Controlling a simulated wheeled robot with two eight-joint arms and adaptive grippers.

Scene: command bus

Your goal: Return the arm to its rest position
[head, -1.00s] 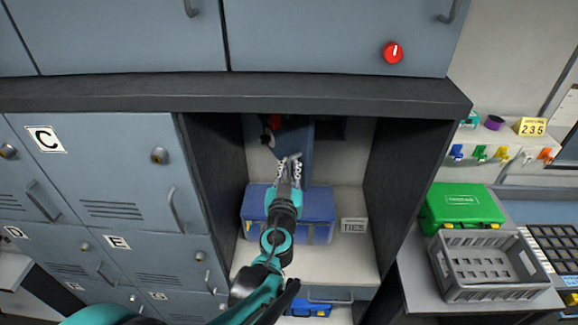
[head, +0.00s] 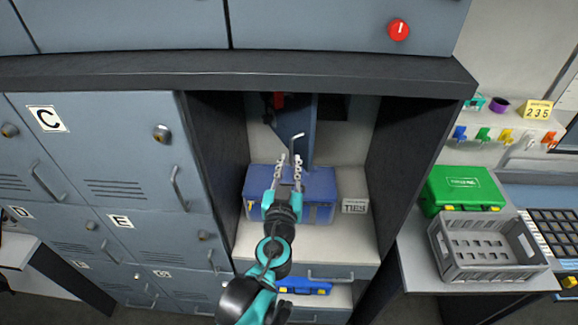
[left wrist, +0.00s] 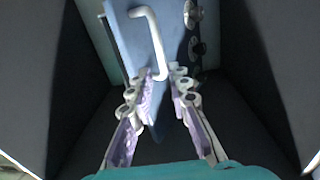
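My left arm reaches up from the bottom of the head view into the recess between the lockers. My left gripper (head: 288,160) is open and empty, its two fingers apart and pointing away from me. It is in front of an open blue-grey door (head: 312,130) with a bent metal handle (head: 296,139). In the left wrist view the handle (left wrist: 151,40) hangs from the door (left wrist: 172,30), and its lower end shows between the fingertips (left wrist: 160,78). I cannot tell whether they touch. My right gripper is not in view.
A blue case (head: 320,190) stands on the recess shelf (head: 330,240), behind my gripper. Dark side walls (head: 410,150) bound the recess. Lockers (head: 110,150) stand left. A green case (head: 462,188) and a grey crate (head: 488,268) sit on the right counter.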

